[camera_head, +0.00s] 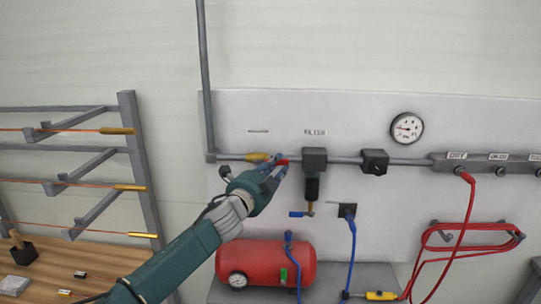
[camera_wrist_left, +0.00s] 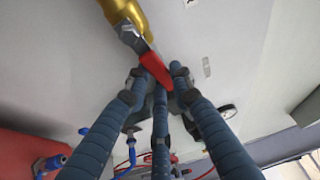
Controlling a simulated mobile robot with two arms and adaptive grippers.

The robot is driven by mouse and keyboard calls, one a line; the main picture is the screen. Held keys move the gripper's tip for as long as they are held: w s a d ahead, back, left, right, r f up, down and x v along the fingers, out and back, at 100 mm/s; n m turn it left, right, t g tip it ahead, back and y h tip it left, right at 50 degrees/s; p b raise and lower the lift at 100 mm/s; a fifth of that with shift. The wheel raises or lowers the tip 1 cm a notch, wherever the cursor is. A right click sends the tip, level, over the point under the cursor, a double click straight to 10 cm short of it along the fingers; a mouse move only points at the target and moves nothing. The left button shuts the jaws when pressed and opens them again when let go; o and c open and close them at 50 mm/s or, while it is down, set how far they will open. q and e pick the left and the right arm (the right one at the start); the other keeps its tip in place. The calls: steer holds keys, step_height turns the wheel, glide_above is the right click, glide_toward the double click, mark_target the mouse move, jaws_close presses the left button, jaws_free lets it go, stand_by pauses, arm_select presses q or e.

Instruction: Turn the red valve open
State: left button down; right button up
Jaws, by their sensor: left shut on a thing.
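The red valve handle (camera_head: 282,162) shows as a small red tip at my left gripper, on the grey pipe left of the filter block. It also shows in the left wrist view as a red lever (camera_wrist_left: 156,68) below the brass valve body (camera_wrist_left: 120,10). The brass body (camera_head: 257,157) sits on the pipe in the head view. My left gripper (camera_head: 276,171) is shut on the red handle, its blue-grey fingers around the lever; the fingers hide part of it. My right gripper is not in view.
The filter block (camera_head: 314,160) hangs just right of my left gripper, with a blue lever (camera_head: 300,214) under it. A pressure gauge (camera_head: 406,128) is on the panel. A red tank (camera_head: 268,264) stands below. A rack (camera_head: 139,150) and a wooden table (camera_head: 70,268) are at left.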

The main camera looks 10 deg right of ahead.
arm_select(q)
steer(key=shift+f+m+p, duration=0.45)
steer(key=shift+m+p, duration=0.05)
steer(key=shift+p, duration=0.05)
steer(key=shift+y, duration=0.3)
steer(key=c, duration=1.7)
jaws_free()
steer(key=shift+o, duration=1.2)
steer(key=v, duration=1.2)
